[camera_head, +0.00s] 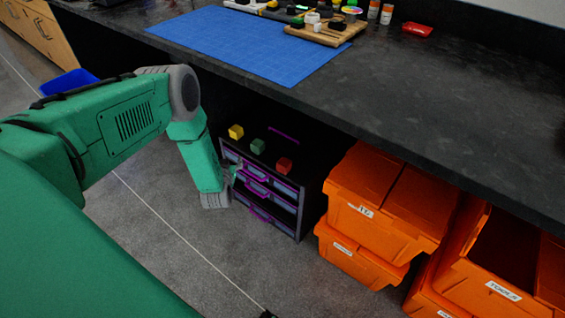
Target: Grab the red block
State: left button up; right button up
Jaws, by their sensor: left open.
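The red block (284,165) sits on the top of a dark drawer unit (301,222) under the counter, at its right front. A green block (257,146) and a yellow block (236,132) stand on the same top, to its left. My left arm comes in from the left and bends down in front of the unit. My right gripper is not in view.
The dark counter (430,100) overhangs the unit, with a blue mat (245,42) and a wooden board (325,34) on it. Orange bins (385,225) stand close on the unit's right. Grey floor (150,215) lies open to the left.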

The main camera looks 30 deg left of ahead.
pick_arm(q)
jog(key=n+g, duration=0.3)
jog(key=n, duration=0.4)
notch_tip(320, 180, up, 8)
jog(key=n+g+h+p, duration=0.3)
jog(key=n+h, duration=0.5)
jog(key=n, duration=1.5)
send_over(284, 162)
jog(key=s+a, duration=0.1)
jog(key=s, duration=0.2)
jog(key=g, duration=0.1)
jog(key=b+x, duration=0.1)
jog(key=x, duration=0.1)
jog(key=b+x, duration=0.1)
jog(key=x, duration=0.1)
jog(key=d+b+x, duration=0.1)
jog(key=b+x, duration=0.1)
jog(key=x, duration=0.1)
jog(key=shift+w+r, duration=0.1)
jog(key=shift+w+f, duration=0.25)
jog(key=shift+f, duration=0.15)
jog(key=c, duration=1.1)
